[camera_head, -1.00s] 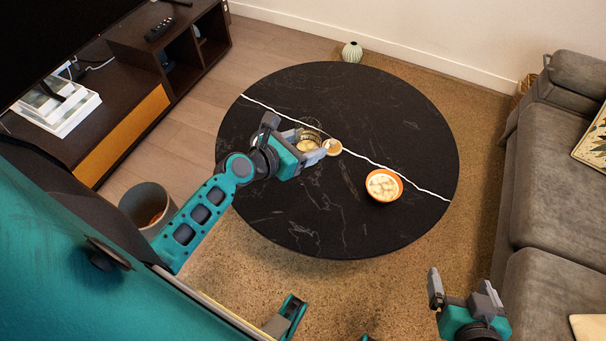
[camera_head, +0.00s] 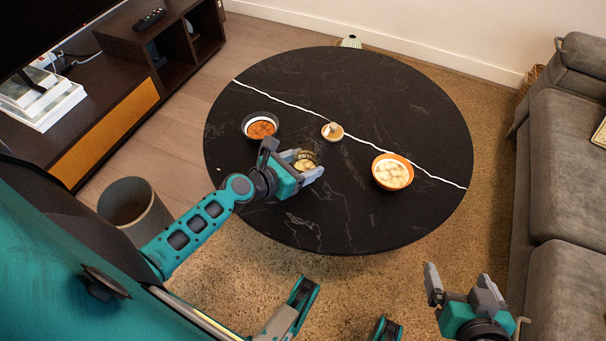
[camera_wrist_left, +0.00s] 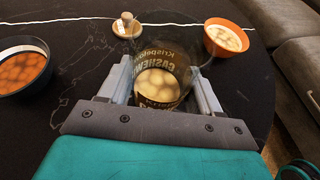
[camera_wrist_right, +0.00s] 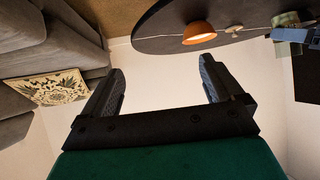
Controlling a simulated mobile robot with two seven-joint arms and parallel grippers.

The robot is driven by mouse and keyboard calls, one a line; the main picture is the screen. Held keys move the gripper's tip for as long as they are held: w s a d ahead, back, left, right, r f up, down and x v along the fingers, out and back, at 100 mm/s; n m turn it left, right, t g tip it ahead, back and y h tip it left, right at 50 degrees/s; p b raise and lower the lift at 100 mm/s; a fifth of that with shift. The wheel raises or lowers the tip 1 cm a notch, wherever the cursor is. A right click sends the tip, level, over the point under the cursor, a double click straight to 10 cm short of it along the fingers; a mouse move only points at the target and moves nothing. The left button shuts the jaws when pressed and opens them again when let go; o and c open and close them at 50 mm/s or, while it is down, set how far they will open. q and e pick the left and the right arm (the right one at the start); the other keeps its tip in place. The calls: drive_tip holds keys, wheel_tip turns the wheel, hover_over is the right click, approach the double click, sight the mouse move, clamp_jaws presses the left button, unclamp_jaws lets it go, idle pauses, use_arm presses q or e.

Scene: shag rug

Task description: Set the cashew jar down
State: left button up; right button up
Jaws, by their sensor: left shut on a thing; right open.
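The cashew jar (camera_wrist_left: 160,80) is clear glass with dark and gold lettering and pale nuts inside. In the head view the jar (camera_head: 305,160) shows between the fingers of my left gripper (camera_head: 303,167), over the near left part of the round black table (camera_head: 350,220). My left gripper (camera_wrist_left: 165,95) is shut on the jar in the left wrist view. Whether the jar's base touches the table I cannot tell. My right gripper (camera_head: 457,285) is open and empty, off the table at the lower right; its spread fingers also show in the right wrist view (camera_wrist_right: 162,90).
A dark bowl of orange food (camera_head: 261,126) stands left of the jar. A small wooden-based item (camera_head: 332,131) stands behind it. An orange bowl with pale contents (camera_head: 392,172) stands to the right. The table's far part and near right are clear. A grey sofa (camera_head: 565,180) stands at right.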

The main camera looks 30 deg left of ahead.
use_arm(q)
wheel_tip(320, 180, down, 3)
drive_tip(key=shift+r+b, duration=0.1)
drive_tip(key=shift+b, duration=0.85)
drive_tip(key=shift+f, duration=0.2)
drive_tip(key=shift+r, duration=0.1)
drive_tip(key=o, duration=1.3)
drive_tip(key=shift+f, duration=0.25)
drive_tip(key=shift+o, duration=0.2)
use_arm(e)
drive_tip(key=shift+w+a+f, duration=0.2)
drive_tip(key=shift+a+f, duration=0.3)
drive_tip(key=shift+f, duration=0.1)
use_arm(q)
drive_tip(key=shift+r, duration=0.1)
